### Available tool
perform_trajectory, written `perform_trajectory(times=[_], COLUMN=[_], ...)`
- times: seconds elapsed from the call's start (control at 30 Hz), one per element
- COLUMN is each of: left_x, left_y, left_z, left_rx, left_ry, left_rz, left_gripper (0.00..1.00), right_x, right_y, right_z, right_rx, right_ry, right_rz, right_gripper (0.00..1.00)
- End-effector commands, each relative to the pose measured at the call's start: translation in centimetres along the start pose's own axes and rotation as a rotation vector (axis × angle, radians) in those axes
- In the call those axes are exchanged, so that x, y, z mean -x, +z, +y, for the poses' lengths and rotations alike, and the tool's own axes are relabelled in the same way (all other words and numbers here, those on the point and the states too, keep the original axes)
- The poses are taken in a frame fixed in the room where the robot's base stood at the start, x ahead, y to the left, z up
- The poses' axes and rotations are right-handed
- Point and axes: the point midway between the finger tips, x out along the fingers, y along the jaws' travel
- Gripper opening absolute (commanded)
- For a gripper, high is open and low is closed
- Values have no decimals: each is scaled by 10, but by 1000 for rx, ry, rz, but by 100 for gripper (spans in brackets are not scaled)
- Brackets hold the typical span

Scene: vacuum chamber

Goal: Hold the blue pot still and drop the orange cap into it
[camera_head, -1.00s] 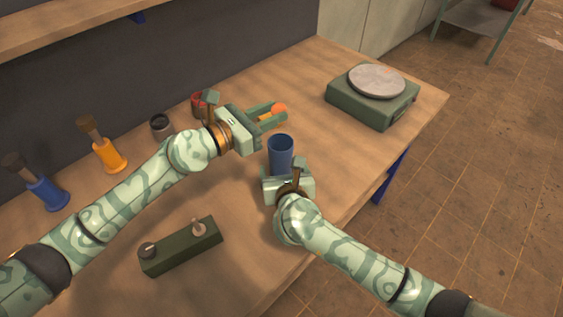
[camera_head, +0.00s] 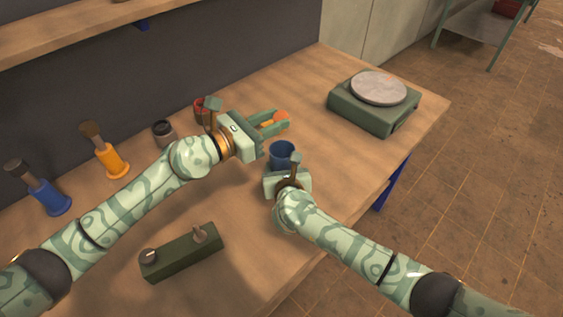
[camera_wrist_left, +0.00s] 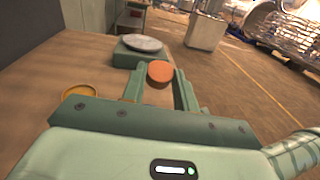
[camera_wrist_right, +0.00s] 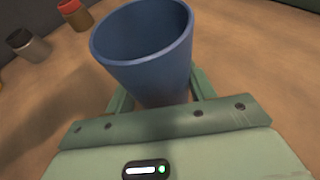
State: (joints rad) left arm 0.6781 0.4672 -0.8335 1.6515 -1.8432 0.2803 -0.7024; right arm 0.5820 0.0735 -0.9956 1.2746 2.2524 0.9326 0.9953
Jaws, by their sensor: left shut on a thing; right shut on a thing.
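The orange cap (camera_head: 281,117) is held between the fingertips of my left gripper (camera_head: 279,121). It also shows in the left wrist view (camera_wrist_left: 160,72), with a finger on each side. The blue pot (camera_head: 282,153) is just below the cap in the head view. My right gripper (camera_wrist_right: 160,95) is shut around the pot's lower part. The pot (camera_wrist_right: 148,50) shows its open mouth and dark inside in the right wrist view; its bottom is hidden there. The cap is outside the pot. I cannot tell its height above the rim.
A green scale with a round grey plate (camera_head: 379,88) stands at the table's right end. A green control box (camera_head: 180,254) lies in front. Orange (camera_head: 110,162) and blue (camera_head: 49,196) handled things stand left.

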Motion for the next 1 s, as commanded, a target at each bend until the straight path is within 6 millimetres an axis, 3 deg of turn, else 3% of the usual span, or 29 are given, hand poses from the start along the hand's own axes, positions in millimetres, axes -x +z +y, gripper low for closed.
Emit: perform_trajectory(times=[0.27,0.33,0.47,1.0], left_x=[-8,-15,-9,-8], left_y=[17,9,-27,-58], left_z=[0,-3,0,1], left_rx=[-3,-4,-2,-1], left_ry=[-16,-48,-22,-8], left_rz=[111,182,291,347], left_gripper=[9,9,9,9], right_x=[0,0,0,0], right_y=[0,0,0,0], right_z=[0,0,0,0], right_rx=[0,0,0,0], right_ry=[0,0,-1,-1], right_rz=[0,0,0,1], right_gripper=[30,30,30,30])
